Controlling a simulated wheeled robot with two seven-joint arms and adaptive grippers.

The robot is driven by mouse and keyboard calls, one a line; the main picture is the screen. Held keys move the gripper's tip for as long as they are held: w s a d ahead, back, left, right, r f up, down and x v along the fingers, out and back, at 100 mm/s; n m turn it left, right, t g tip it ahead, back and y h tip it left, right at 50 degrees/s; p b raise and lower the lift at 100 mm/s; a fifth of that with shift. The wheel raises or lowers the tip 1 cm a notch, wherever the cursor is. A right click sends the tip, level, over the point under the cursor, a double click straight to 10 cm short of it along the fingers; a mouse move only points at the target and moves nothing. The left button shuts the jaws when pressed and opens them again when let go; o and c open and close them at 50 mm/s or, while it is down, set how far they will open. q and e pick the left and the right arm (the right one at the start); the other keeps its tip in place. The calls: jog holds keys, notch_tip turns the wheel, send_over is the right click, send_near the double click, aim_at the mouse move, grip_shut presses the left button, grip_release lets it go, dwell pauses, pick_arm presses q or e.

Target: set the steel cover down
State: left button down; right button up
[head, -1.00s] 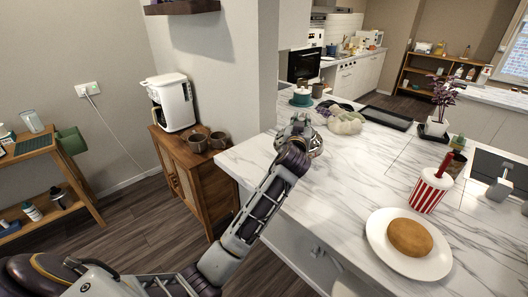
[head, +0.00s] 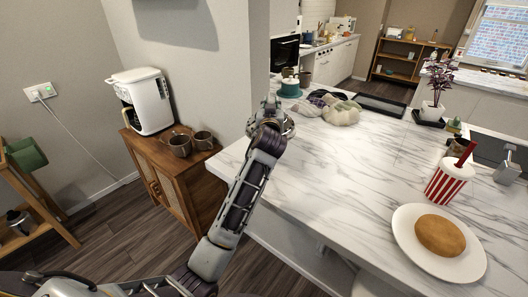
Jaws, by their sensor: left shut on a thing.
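The steel cover (head: 289,128) is a shiny, rounded metal piece at the left end of the white marble counter (head: 340,165). My left gripper (head: 272,106) is shut on it from above. My wrist and forearm hide most of the cover, so I cannot tell whether it touches the counter. My right gripper is not in the head view.
A teal-based pot (head: 289,88) and a pale cloth-like bundle (head: 340,110) lie behind the cover. A striped cup (head: 446,183) and a plate (head: 402,244) with a bun stand at right. Mid-counter is clear. A cane cabinet (head: 172,187) with mugs and a coffee maker stands left.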

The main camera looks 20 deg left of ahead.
pick_arm(q)
jog(key=shift+a+r, duration=0.1)
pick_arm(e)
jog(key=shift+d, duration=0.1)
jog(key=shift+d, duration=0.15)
pick_arm(q)
jog(key=shift+f, duration=2.5)
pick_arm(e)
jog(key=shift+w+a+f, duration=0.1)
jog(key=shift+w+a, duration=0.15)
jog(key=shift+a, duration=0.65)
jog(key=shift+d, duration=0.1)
